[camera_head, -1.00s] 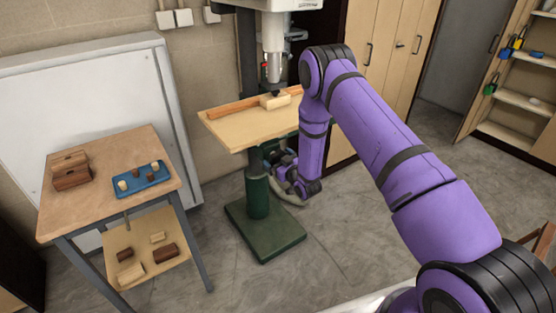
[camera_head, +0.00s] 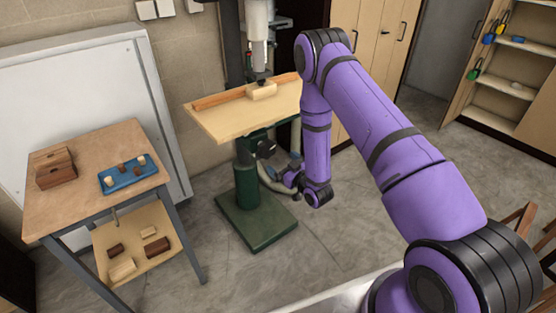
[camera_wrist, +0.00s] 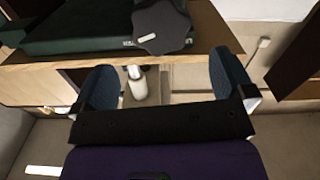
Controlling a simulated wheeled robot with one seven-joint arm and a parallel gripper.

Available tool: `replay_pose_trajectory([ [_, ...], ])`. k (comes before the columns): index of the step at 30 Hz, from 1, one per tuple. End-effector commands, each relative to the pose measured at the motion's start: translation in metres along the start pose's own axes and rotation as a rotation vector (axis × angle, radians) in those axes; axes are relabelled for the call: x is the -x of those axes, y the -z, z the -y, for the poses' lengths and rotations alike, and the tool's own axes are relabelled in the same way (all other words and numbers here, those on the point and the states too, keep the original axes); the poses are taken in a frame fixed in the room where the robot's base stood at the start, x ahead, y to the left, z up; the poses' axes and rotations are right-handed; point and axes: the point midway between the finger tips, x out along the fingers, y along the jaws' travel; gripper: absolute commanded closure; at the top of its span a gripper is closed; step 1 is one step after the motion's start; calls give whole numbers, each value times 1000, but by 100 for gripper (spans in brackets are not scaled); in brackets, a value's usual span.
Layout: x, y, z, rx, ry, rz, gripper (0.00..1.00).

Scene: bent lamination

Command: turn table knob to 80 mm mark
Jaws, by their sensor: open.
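The drill press table (camera_head: 225,118) is a pale wooden board on a green column (camera_head: 247,188). A dark lobed knob (camera_wrist: 162,28) sits under the board, beside a dark green casting (camera_wrist: 85,25). The knob also shows in the head view (camera_head: 266,149). My gripper (camera_wrist: 163,84) is open, with its two blue-grey fingers apart. The knob lies above the gap between the fingertips in the wrist view, and no contact shows. In the head view my gripper (camera_head: 283,172) is right of the column, below the table. No scale or 80 mm mark is readable.
A wooden block (camera_head: 262,91) and a fence (camera_head: 218,99) lie on the drill table. A side table (camera_head: 90,190) with a blue tray (camera_head: 128,174) and wooden blocks stands left. The floor in front of the green base (camera_head: 256,222) is clear.

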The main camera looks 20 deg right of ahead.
Motion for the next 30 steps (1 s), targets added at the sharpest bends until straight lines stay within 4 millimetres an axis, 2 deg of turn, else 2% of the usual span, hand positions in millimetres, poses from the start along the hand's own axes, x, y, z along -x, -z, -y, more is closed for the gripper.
replay_pose_trajectory([
  [11,2,0,0,-16,-1,0,0],
  [20,2,-3,0,-370,-2,-2,0],
  [26,-15,-2,2,-393,2,-4,0],
  [30,-40,-2,2,-392,3,-6,0],
])
